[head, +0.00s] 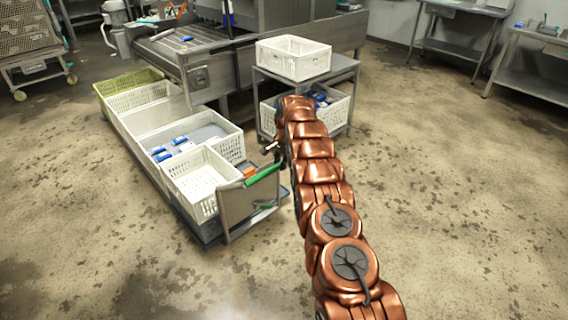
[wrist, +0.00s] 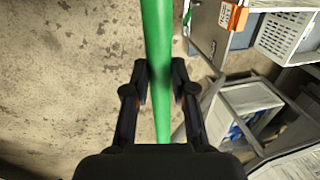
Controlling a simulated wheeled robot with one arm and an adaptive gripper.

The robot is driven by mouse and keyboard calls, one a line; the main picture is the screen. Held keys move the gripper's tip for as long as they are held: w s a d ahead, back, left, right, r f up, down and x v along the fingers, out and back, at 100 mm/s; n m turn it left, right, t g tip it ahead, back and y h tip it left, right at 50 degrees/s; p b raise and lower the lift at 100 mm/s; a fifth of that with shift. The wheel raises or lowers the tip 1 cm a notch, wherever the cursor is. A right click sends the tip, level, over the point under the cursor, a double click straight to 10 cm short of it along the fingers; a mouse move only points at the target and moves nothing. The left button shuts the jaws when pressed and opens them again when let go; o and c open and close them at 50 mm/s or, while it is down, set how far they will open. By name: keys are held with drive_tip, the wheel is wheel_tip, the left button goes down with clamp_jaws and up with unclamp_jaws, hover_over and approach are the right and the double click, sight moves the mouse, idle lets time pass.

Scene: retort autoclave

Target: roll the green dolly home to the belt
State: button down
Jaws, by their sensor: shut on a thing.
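The green dolly shows in the head view as a long, low cart with a grey end panel (head: 240,207) and a green handle bar (head: 262,174). In the wrist view the green bar (wrist: 158,30) runs between the two black fingers of my gripper (wrist: 160,78), which is shut on it. In the head view my gripper is mostly hidden by my copper arm. The dolly carries several white crates and a yellow-green crate (head: 128,82) at its far end. A steel bench (head: 180,45), perhaps the belt, stands behind the dolly; I cannot tell for sure.
A steel cart (head: 345,66) with a white crate (head: 293,57) on top and another below stands close right of the dolly. A wheeled rack (head: 35,50) is at the upper left. Steel tables (head: 535,75) line the upper right. The stained floor is clear in front and at right.

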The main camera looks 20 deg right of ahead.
drive_tip(key=shift+w, duration=0.5)
drive_tip(key=shift+r, duration=0.1)
drive_tip(key=shift+w+a+r, duration=0.1)
drive_tip(key=shift+w+a, duration=0.05)
drive_tip(key=c, duration=1)
unclamp_jaws()
drive_tip(key=shift+o, duration=0.2)
wheel_tip(320, 180, up, 12)
drive_tip(key=s, duration=0.2)
drive_tip(key=shift+s+d+f, duration=0.15)
drive_tip(key=shift+d+f, duration=0.1)
drive_tip(key=shift+d, duration=0.1)
